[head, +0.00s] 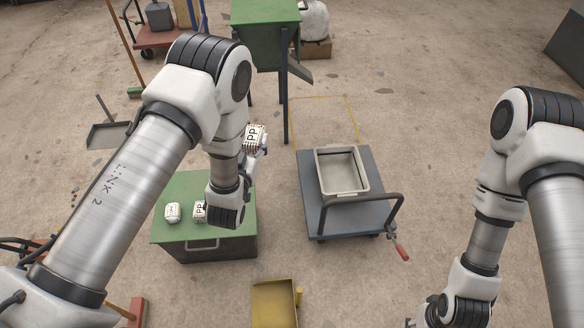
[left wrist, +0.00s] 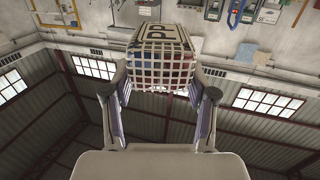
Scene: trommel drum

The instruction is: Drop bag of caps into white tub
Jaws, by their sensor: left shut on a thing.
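My left gripper (head: 256,152) is shut on a bag of caps (head: 254,137), held in the air above the back right corner of the green-topped box. The bag is a pale mesh block with dark "PP" lettering. In the left wrist view the bag (left wrist: 160,65) sits between both fingers, with coloured bits showing through its mesh. The white tub (head: 318,168) looks pale grey, stands upright on a cart to the right of the bag, and appears empty. My right gripper (head: 428,316) is at the bottom edge, mostly cut off, so its jaws cannot be read.
Two similar white bags (head: 172,212) lie on the green-topped box (head: 235,190). The tub's grey cart (head: 312,215) has a raised handle at its front. A green hopper (head: 265,40) on legs stands behind. A yellow bin (head: 274,305) is on the floor in front.

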